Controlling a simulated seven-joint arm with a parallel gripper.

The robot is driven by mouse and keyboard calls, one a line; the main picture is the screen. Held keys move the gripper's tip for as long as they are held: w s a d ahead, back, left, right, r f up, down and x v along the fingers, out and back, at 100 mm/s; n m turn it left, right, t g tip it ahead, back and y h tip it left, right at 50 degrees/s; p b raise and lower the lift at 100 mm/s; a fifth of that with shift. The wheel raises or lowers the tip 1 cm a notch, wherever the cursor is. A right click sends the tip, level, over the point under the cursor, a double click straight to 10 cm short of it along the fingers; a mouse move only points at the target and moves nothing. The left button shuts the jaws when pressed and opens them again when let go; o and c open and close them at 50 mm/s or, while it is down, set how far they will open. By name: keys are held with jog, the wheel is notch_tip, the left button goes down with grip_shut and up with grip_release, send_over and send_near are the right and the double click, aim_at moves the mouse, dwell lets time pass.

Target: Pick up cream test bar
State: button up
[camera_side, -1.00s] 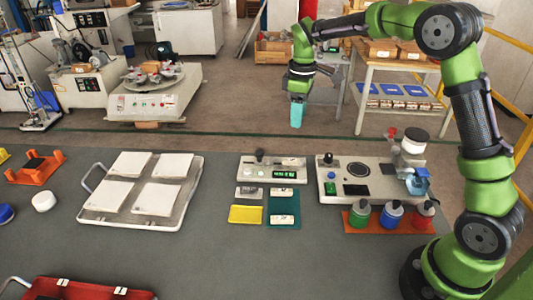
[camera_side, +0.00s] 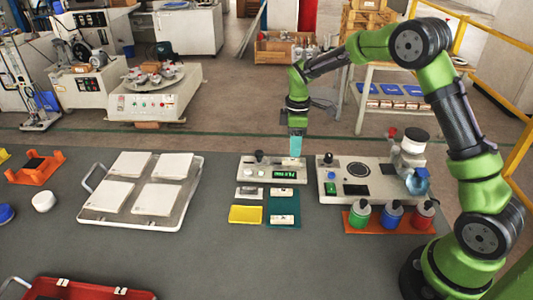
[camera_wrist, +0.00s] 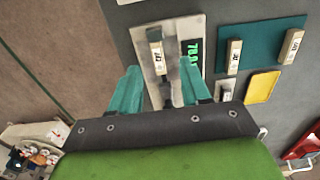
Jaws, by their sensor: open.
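My gripper (camera_side: 296,146) points down just above the back right of the grey tester with the green display (camera_side: 261,176). A cream bar with a dark mark (camera_wrist: 155,40) lies on the tester, ahead of the gap between the fingers and not gripped. Two more cream bars, (camera_wrist: 234,57) and (camera_wrist: 291,46), lie on the teal mat (camera_wrist: 263,42); they also show in the side view, (camera_side: 282,193) and (camera_side: 283,219). Their printed marks are too small to read.
A yellow tray (camera_side: 245,214) and a small grey piece (camera_side: 249,192) lie left of the mat. A second instrument (camera_side: 357,182) and several bottles on an orange rack (camera_side: 390,222) stand to the right. A white tray with several tiles (camera_side: 187,207) is at left.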

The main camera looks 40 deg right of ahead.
aim_at(292, 160)
jog(key=f, duration=0.5)
jog(key=shift+w+f, duration=0.15)
jog(key=shift+w, duration=0.2)
grip_shut()
